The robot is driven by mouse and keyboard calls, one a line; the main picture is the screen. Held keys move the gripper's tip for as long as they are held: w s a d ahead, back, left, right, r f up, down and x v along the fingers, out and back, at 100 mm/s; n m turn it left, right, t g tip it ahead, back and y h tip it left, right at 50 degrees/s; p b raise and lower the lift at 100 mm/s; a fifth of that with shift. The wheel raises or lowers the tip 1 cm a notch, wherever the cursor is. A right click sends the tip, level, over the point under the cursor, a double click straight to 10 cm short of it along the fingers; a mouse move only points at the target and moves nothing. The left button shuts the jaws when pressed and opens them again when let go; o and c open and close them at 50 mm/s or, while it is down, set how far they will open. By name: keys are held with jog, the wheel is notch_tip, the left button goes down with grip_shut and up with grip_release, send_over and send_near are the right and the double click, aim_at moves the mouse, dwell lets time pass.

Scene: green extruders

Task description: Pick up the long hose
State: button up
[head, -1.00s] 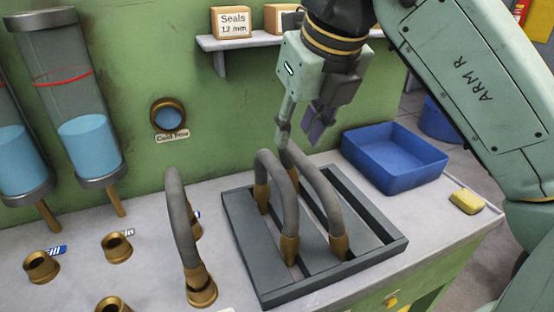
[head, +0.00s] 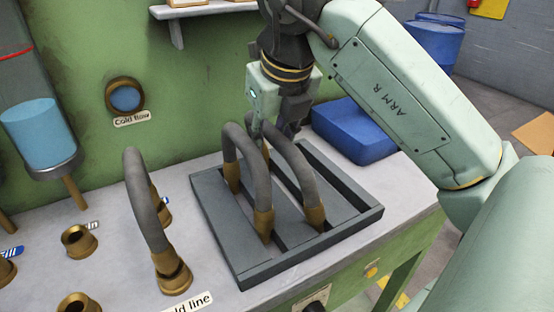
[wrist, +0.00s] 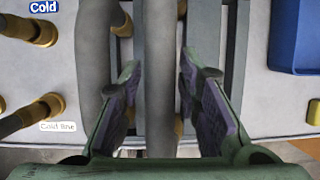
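Two grey hoses with brass ends stand as arches in a dark grey slotted tray (head: 350,222). The right hose (head: 298,160) looks a little longer than the left hose (head: 239,150). My gripper (head: 270,132) is at the far, upper part of the right hose and hides some of it. In the wrist view my gripper (wrist: 160,70) is open, one finger on each side of the right hose (wrist: 160,110), with gaps on both sides. The left hose (wrist: 92,65) lies just outside the left finger.
A third hose (head: 145,205) arches between brass sockets on the counter, left of the tray. Empty brass sockets (head: 78,241) stand further left. A blue bin (head: 355,135) is behind the tray, right of my gripper. A shelf (head: 215,12) is on the green wall.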

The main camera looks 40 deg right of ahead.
jog(key=shift+c, duration=0.3)
grip_shut()
dwell(0.3)
